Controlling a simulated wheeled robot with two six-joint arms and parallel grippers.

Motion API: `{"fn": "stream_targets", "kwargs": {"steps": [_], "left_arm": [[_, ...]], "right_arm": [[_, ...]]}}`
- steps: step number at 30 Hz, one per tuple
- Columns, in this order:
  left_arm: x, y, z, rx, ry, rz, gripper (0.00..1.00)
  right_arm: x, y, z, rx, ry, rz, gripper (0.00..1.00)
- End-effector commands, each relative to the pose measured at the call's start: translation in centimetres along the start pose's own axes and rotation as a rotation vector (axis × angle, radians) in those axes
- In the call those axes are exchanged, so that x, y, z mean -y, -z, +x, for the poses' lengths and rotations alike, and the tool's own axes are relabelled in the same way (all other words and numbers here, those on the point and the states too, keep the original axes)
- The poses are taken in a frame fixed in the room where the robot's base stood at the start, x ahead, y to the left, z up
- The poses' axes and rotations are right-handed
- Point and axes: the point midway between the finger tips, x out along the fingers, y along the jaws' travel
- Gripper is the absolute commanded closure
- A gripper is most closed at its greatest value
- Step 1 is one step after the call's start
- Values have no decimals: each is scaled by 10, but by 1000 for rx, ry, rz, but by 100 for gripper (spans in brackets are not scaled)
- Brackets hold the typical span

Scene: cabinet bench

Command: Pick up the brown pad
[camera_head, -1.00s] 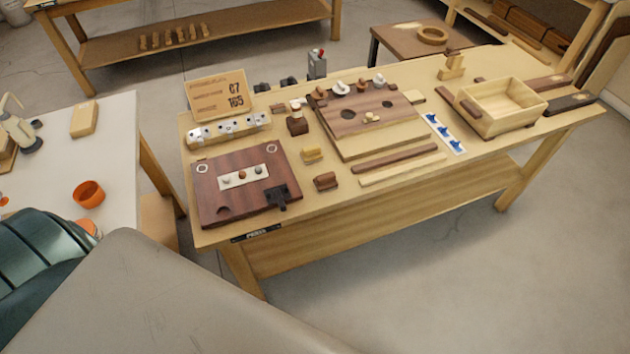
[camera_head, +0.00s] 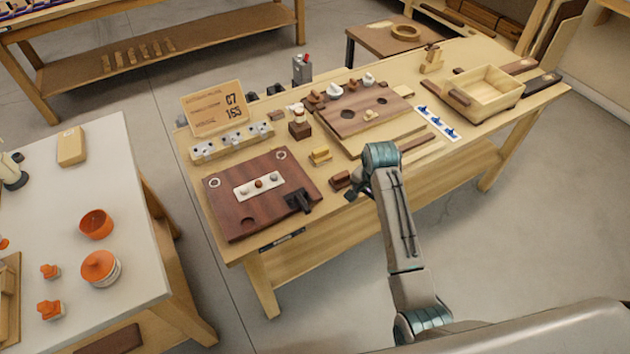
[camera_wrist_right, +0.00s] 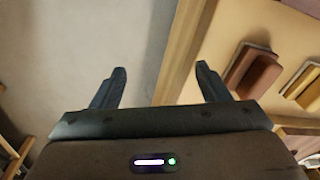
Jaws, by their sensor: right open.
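The brown pad (camera_head: 341,180), a small dark-brown block, lies near the front edge of the bench, right of the dark red-brown board. It also shows at the right of the right wrist view (camera_wrist_right: 254,72). My right gripper (camera_head: 364,190) is at the bench's front edge, just right of the pad and partly hidden by its own wrist. In the right wrist view its two dark fingers (camera_wrist_right: 160,72) are apart with nothing between them. The pad is outside them, beyond the right finger. My left gripper is not in view.
A yellow pad (camera_head: 320,155) sits just behind the brown pad. The red-brown board (camera_head: 235,210) with a dark clamp-like piece (camera_head: 299,200) is to the left. A thicker board with holes (camera_head: 350,115) and a wooden box (camera_head: 487,95) stand farther back and right.

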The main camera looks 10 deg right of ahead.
Motion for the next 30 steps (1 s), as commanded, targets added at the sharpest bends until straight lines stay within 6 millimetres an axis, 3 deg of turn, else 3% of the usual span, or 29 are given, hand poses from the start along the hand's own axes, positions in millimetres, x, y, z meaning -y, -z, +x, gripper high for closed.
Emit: {"fn": "stream_targets", "kwargs": {"steps": [13, 18, 21, 30], "left_arm": [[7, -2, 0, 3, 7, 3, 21], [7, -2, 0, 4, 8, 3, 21], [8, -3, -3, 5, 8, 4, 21], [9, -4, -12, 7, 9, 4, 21]], "right_arm": [[81, 28, -67, 51, -39, 247, 31], [100, 34, -86, 61, -59, 318, 31], [102, 34, -81, 64, -66, 329, 31], [100, 31, -38, 64, -64, 329, 31]]}}
